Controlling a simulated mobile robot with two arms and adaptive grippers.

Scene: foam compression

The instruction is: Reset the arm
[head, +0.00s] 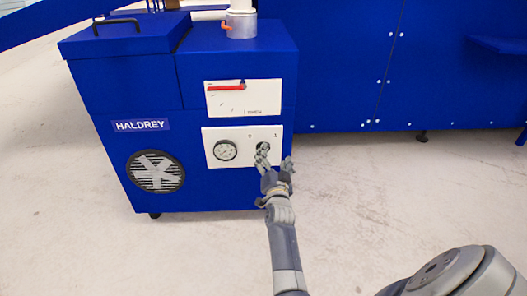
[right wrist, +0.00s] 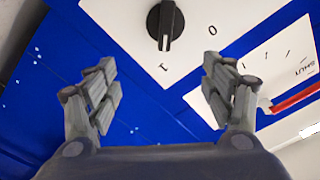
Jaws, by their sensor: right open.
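My right arm reaches up from the bottom of the head view to the front of a blue machine (head: 190,100). My right gripper (head: 273,162) is open in front of the machine's lower white panel (head: 238,132). In the right wrist view the two fingers of the gripper (right wrist: 165,92) are wide apart with nothing between them. A black rotary knob (right wrist: 166,25) sits on the white panel, beyond the fingertips and apart from them, with marks 0 and 1 beside it. In the head view the knob (head: 263,147) is partly hidden by the gripper. My left gripper is not in view.
A round gauge (head: 225,150) sits left of the knob. Above is another white panel (head: 262,98) with a red lever (head: 226,87). A round vent (head: 156,171) is at lower left. Blue cabinets (head: 345,60) stand behind. The pale floor (head: 390,200) at right is clear.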

